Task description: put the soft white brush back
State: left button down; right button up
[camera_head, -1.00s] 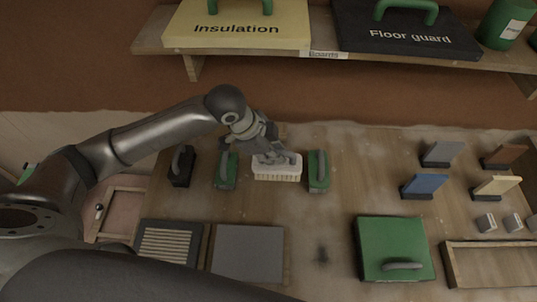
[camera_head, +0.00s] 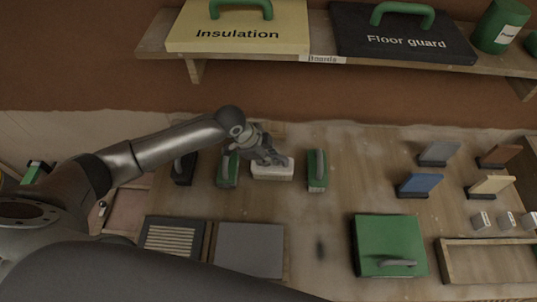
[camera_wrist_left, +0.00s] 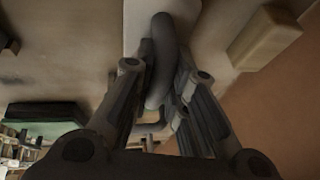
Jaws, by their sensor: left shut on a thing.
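The soft white brush (camera_head: 272,172) is a pale block between two green-based tools on the wooden surface. My left gripper (camera_head: 270,158) is over the brush and shut on its grey handle. In the left wrist view the handle (camera_wrist_left: 163,55) runs between the two fingers (camera_wrist_left: 160,98), and the pale brush body (camera_wrist_left: 136,14) is partly visible behind it. I cannot tell whether the underside of the brush touches the surface. My right gripper is not in view.
Green-based tools stand close on the left (camera_head: 228,170) and right (camera_head: 317,170) of the brush. A black tool (camera_head: 184,170) stands farther left.

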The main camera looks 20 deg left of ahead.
pick_arm(q)
jog(key=shift+f, duration=0.15)
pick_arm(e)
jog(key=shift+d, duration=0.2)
pick_arm(q)
jog(key=c, duration=1.4)
grip_release()
jog(key=shift+c, duration=0.2)
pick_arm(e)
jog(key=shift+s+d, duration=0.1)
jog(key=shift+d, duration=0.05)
pick_arm(q)
jog(key=shift+r, duration=0.2)
jog(key=b+v, duration=0.1)
jog(key=v, duration=1.1)
jog(key=shift+b, duration=0.35)
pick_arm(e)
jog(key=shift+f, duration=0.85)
pick_arm(q)
jog(key=shift+s, duration=0.1)
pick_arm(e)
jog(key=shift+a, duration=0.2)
